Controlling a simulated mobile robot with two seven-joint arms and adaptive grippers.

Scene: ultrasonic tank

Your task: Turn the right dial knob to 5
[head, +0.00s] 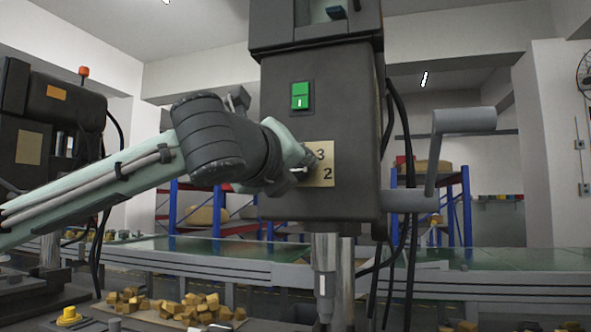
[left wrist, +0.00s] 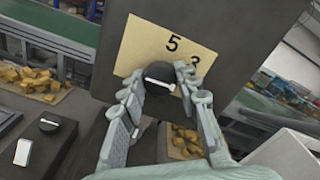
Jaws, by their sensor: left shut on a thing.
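The dial knob (left wrist: 157,77) is black with a white bar on its face. It sits on a cream number plate (left wrist: 150,42) on the front of a dark machine head. In the left wrist view, the plate shows a 5 above the knob and a partly hidden number at right. In the head view, the plate (head: 325,178) shows 3 and 2, and my gripper hides the knob. My left gripper (head: 302,168) is at the plate; in the left wrist view its fingers (left wrist: 157,90) are shut on the knob from both sides. My right gripper is not visible.
A green switch (head: 300,95) sits above the plate. A grey crank handle (head: 440,150) sticks out at right, with black cables hanging beside the head. A metal spindle (head: 325,275) points down below. Wooden blocks (head: 195,308) lie on the bench at lower left.

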